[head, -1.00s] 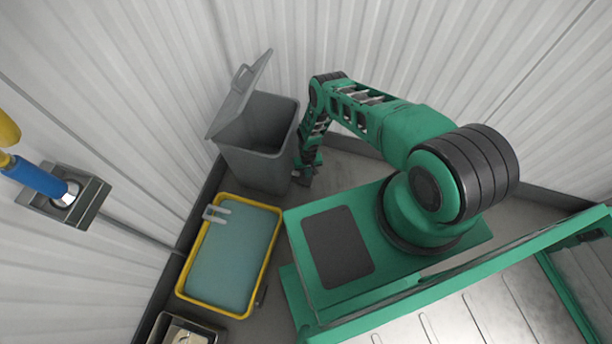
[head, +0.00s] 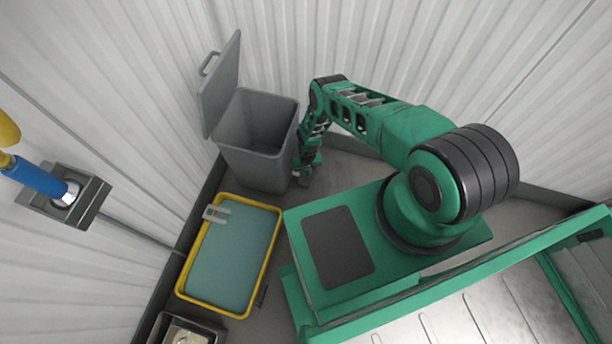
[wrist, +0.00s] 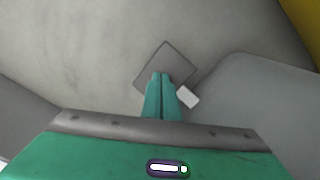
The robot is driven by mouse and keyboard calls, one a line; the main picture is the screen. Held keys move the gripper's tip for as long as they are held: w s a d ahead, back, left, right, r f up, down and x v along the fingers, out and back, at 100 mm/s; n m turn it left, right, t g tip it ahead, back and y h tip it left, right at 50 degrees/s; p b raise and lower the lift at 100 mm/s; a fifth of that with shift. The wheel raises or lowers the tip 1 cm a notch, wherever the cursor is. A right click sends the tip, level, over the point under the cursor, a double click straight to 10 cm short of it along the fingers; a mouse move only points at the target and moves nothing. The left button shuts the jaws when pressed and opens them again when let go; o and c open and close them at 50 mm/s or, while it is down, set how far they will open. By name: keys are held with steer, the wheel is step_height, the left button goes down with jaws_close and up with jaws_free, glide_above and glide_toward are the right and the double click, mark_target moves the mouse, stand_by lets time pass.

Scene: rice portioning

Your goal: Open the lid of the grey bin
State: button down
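The grey bin (head: 262,160) stands in the corner with its mouth open. Its grey lid (head: 222,85) is swung back on the left side, close to upright, with a handle on its outer face. My gripper (head: 303,178) points down low beside the bin's right side, near the floor. In the wrist view my gripper (wrist: 162,76) has its two green fingers together, with nothing visible between them. The fingertips overlap a dark grey square plate (wrist: 178,58) near the floor; I cannot tell whether they touch it. A small pale block (wrist: 187,97) is beside the fingers.
A yellow-rimmed tray (head: 184,278) lies in front of the bin, with a pale clip-like piece (head: 216,213) on its edge. A metal container (head: 215,334) is at the lower left. Corrugated walls close in behind and left of the bin.

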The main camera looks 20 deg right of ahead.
steer(key=shift+s, duration=0.1)
step_height(320, 180, up, 9)
stand_by(1.2)
steer(key=shift+s, duration=0.1)
stand_by(0.4)
